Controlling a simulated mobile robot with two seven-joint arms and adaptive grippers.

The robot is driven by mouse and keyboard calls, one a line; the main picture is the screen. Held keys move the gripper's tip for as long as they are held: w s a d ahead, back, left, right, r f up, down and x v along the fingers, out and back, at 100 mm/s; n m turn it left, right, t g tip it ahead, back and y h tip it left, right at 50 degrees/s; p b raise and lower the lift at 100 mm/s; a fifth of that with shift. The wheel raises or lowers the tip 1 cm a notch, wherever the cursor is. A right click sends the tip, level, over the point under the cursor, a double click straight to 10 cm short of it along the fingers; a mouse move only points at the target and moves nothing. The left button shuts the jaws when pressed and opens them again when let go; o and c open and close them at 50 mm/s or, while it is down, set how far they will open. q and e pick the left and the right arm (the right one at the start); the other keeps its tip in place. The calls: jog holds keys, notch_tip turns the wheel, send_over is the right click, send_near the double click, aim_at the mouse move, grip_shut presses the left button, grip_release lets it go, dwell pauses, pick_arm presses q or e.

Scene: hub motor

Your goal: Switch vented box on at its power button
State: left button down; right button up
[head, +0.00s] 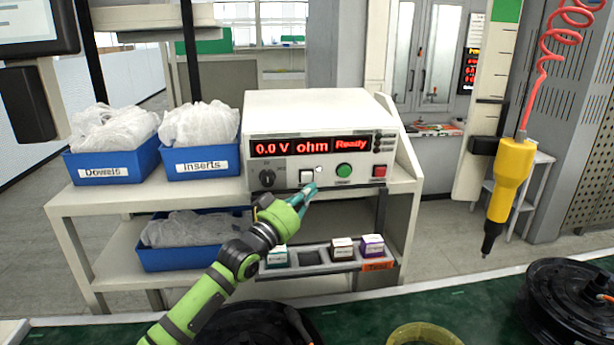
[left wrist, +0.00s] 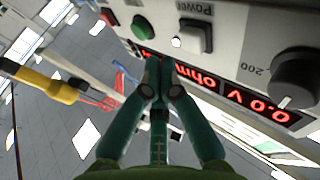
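The vented box (head: 320,112) is a white instrument on the shelf, its red display (head: 310,146) lit with "0.0 V ohm Ready". Its power button (head: 306,176) is a pale square on the lower front, and shows in the left wrist view (left wrist: 195,37) beside the label "Power". A small white lamp (left wrist: 176,42) is beside it. My left gripper (head: 312,188) is shut and empty, its tips just below and right of the button in the head view. In the left wrist view the fingertips (left wrist: 157,68) appear apart from the button. My right gripper is not in view.
The box front also carries a dark knob (head: 267,178), a green button (head: 344,170) and a red button (head: 380,171). Blue bins (head: 201,160) stand left of the box. A yellow tool (head: 507,185) hangs at right. Small boxes (head: 372,246) sit below on a shelf tray.

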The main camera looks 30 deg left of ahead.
pick_arm(q)
jog(key=shift+s+d+f+p, duration=0.1)
jog(key=shift+s+d+p, duration=0.45)
jog(key=shift+s, duration=0.25)
jog(key=shift+s+d+f+p, duration=0.1)
jog(key=shift+s+d+p, duration=0.35)
jog(key=shift+s+d, duration=0.25)
jog(key=shift+a, duration=0.15)
jog(key=s+d+f+p, duration=0.1)
jog(key=s+d+p, duration=0.2)
jog(key=s+d, duration=0.1)
jog(key=shift+s+p, duration=0.4)
jog(key=shift+s, duration=0.45)
